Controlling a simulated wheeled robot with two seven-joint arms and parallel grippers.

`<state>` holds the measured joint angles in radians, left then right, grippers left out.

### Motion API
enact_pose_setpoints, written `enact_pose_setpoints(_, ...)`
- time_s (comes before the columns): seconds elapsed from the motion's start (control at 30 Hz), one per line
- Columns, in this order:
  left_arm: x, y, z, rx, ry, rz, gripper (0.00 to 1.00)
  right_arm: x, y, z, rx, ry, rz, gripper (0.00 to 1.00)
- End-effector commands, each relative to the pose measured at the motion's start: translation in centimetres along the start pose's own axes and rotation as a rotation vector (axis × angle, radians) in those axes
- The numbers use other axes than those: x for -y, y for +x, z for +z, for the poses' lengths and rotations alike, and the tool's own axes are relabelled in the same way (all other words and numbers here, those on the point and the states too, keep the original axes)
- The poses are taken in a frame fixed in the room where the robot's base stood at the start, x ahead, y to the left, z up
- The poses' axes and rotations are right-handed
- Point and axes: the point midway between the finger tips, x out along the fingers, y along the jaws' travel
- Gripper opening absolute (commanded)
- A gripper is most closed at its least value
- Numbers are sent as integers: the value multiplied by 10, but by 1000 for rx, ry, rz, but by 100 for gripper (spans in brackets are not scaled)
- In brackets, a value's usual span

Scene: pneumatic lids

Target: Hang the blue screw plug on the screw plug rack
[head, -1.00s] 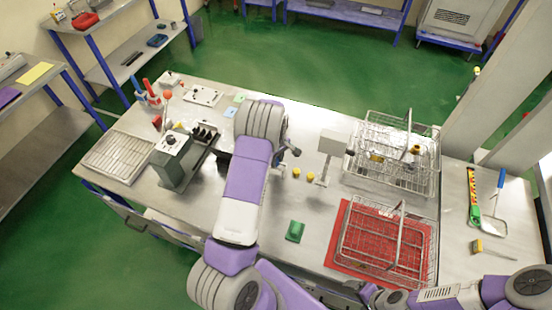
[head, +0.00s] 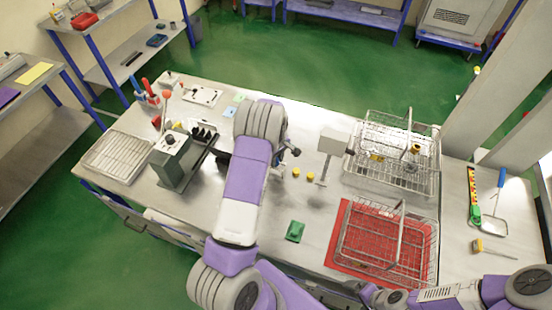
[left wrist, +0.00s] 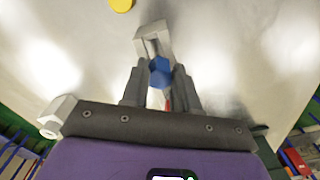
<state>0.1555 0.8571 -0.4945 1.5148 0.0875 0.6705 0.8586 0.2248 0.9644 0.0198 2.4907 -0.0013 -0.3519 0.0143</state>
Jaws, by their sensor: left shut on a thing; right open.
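In the left wrist view the blue screw plug (left wrist: 159,72) shows as a blue hexagonal head between the fingertips of my left gripper (left wrist: 158,88), which is shut on it. A pale grey bracket (left wrist: 153,38) is just beyond the plug; I cannot tell whether they touch or whether it is part of the rack. A grey stand with a square plate (head: 334,142), possibly the screw plug rack, is to the right of this arm. My right gripper is not visible; only its arm shows at lower right.
Yellow plugs (head: 296,173) stand near the stand's foot. A green block (head: 295,231) lies in front. Wire baskets stand at right, one (head: 352,235) on a red mat (head: 345,262). A grey-green device (head: 172,165) with a red-knobbed lever stands left of my arm.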

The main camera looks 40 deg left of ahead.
Motion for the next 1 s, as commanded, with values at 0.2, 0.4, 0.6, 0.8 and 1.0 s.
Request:
enact_pose_setpoints(0.2, 0, 2, 0, 0, 0, 0, 0, -1, 2, 0, 0, 0, 0, 90)
enact_pose_setpoints(0.4, 0, 2, 0, 0, 0, 0, 44, -1, 2, 0, 0, 0, 0, 90)
enact_pose_setpoints(0.6, 0, 2, 0, 0, 0, 0, 59, -1, 2, 0, 0, 0, 0, 90)
enact_pose_setpoints(0.8, 0, 2, 0, 0, 0, 0, 74, -1, 2, 0, 0, 0, 0, 90)
enact_pose_setpoints(1.0, 0, 2, 0, 0, 0, 0, 80, -1, 2, 0, 0, 0, 0, 90)
